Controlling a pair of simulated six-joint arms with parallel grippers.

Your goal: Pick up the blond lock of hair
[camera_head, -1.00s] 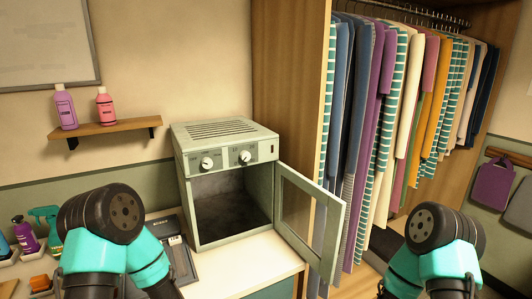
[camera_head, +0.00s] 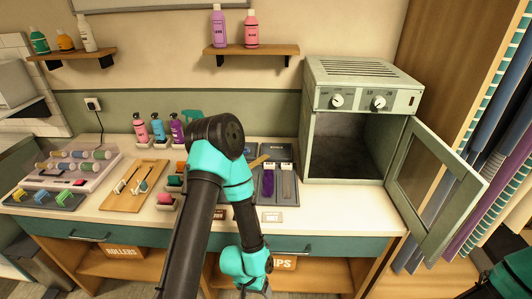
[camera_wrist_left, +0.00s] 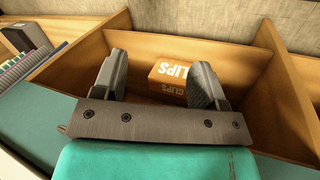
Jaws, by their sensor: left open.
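A dark tray (camera_head: 281,205) on the counter holds a purple lock (camera_head: 267,184) and a grey lock (camera_head: 287,182). A tan, blond-looking strip (camera_head: 258,162) shows at the tray's left edge, partly hidden by my left arm; I cannot tell for sure that it is the blond lock. My left gripper (camera_head: 257,290) hangs low in front of the counter, below the tray. In the left wrist view the left gripper (camera_wrist_left: 160,72) is open and empty, facing a shelf bay with a CLIPS box (camera_wrist_left: 178,80). My right gripper is out of view.
An open-doored steel cabinet (camera_head: 358,95) stands right of the tray, its door (camera_head: 435,185) jutting forward. Left are a wooden board (camera_head: 135,187), a roller set (camera_head: 75,165) and bottles (camera_head: 158,128).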

